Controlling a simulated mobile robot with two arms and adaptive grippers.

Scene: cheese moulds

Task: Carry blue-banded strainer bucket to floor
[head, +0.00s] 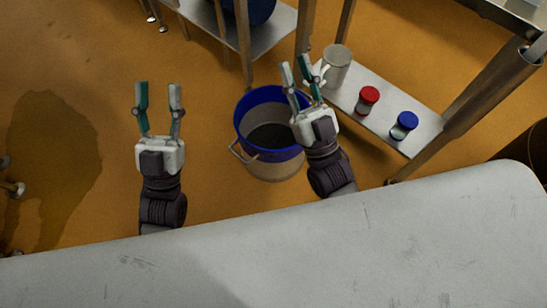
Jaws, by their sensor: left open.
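The blue-banded strainer bucket (262,168) is a pale pail with a wide blue band at its rim and a dark inside. It appears to stand upright on the orange floor, beyond the near table. Its wire handle shows on its left side. My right gripper (295,64) is over the bucket's right rim and hides part of it. Its fingertips look a little apart, but I cannot tell whether it touches or holds the rim. My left gripper (159,86) is open and empty, to the left of the bucket and apart from it.
A grey table top (330,250) fills the near side. A low metal shelf (385,112) at the right holds a white mug (335,66), a red-lidded jar (367,99) and a blue-lidded jar (404,125). Another rack (272,30) stands behind. A dark wet patch (50,150) lies on the left floor.

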